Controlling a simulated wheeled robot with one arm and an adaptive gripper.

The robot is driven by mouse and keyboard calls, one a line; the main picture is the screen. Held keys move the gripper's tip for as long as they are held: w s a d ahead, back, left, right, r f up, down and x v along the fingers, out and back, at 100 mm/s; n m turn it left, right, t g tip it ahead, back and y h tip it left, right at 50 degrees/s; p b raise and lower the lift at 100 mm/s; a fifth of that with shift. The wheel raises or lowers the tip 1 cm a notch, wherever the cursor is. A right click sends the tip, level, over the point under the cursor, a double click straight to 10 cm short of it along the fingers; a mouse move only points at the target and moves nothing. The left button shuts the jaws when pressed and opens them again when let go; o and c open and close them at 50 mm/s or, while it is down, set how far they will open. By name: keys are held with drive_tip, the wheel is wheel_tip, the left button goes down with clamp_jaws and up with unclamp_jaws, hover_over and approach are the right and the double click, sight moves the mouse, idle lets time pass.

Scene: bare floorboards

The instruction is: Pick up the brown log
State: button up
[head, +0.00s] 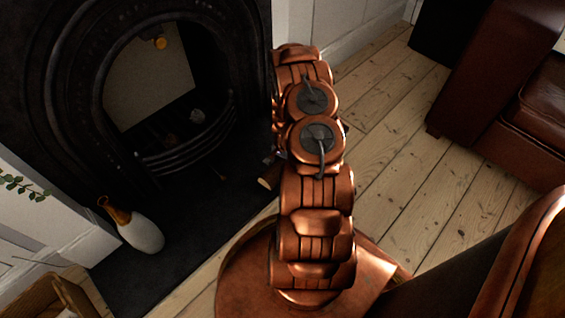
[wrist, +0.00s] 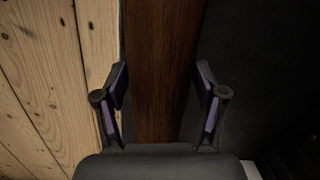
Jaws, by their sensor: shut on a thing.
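The brown log (wrist: 163,35) runs lengthwise up the middle of the wrist view, dark with visible grain. My gripper (wrist: 162,72) is shut on it, with one finger at each side of the log. In the head view, a cut end of the log (head: 268,179) shows just left of my copper arm, low over the hearth edge. The rest of the log and my gripper are hidden behind the arm there.
A black fireplace (head: 160,165) with a dark hearth stands at left, with a white and tan vase (head: 141,233) on it. A wicker basket (head: 42,298) is at lower left. A brown leather sofa (head: 480,85) is at right. Bare floorboards (head: 400,140) lie between.

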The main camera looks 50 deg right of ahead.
sight(270, 179)
drive_tip(key=s+a+p, duration=0.1)
drive_tip(key=s+a, duration=0.2)
drive_tip(key=a, duration=0.3)
drive_tip(key=s+a+r+p, duration=0.1)
drive_tip(key=s+a+p, duration=0.1)
drive_tip(key=a, duration=0.5)
drive_tip(key=shift+s, duration=0.8)
